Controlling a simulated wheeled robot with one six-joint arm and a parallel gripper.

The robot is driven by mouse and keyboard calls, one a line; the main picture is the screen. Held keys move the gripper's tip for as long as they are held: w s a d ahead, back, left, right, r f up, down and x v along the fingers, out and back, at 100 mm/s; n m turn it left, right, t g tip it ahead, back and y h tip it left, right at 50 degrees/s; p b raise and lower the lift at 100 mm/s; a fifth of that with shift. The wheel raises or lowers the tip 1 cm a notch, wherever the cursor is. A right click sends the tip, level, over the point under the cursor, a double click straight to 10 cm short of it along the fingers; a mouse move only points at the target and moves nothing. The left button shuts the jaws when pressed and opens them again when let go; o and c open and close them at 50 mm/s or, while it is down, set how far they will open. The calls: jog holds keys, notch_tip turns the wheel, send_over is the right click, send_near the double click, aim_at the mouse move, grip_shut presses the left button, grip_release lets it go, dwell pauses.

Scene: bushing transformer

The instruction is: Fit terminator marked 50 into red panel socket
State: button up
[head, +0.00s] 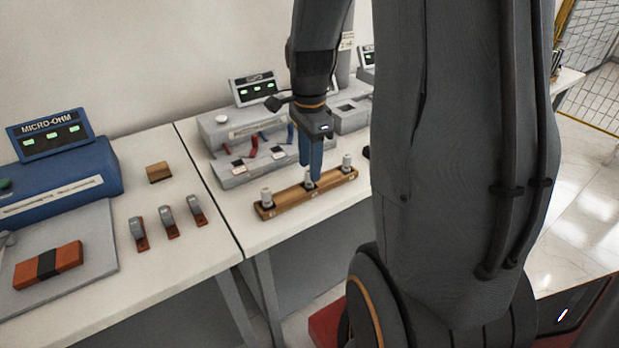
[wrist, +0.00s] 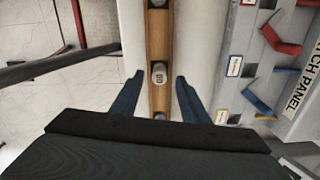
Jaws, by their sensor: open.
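Three pale terminators stand in a wooden rack (head: 330,190) on the bench. The middle terminator (head: 309,178) is directly below my gripper (head: 310,168), whose blue fingers point down. In the wrist view, my gripper (wrist: 158,80) is open, with one finger on each side of the rack (wrist: 159,40) and a terminator (wrist: 158,73) between the fingertips. That terminator has a dark marking on its top, too small to read surely. The grey panel (wrist: 295,110), lettered "CH PANEL" in view, carries a red piece (wrist: 283,38) and a blue piece (wrist: 258,103). I cannot tell which socket is the red one.
Behind the rack stand grey instrument units (head: 245,175) with a display (head: 254,88). On the left bench are a blue micro-ohm meter (head: 60,185), several small clamps and a red-black block (head: 48,265). Bare bench lies left of the rack.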

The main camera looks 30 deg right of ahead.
jog(key=shift+f, duration=1.35)
grip_shut()
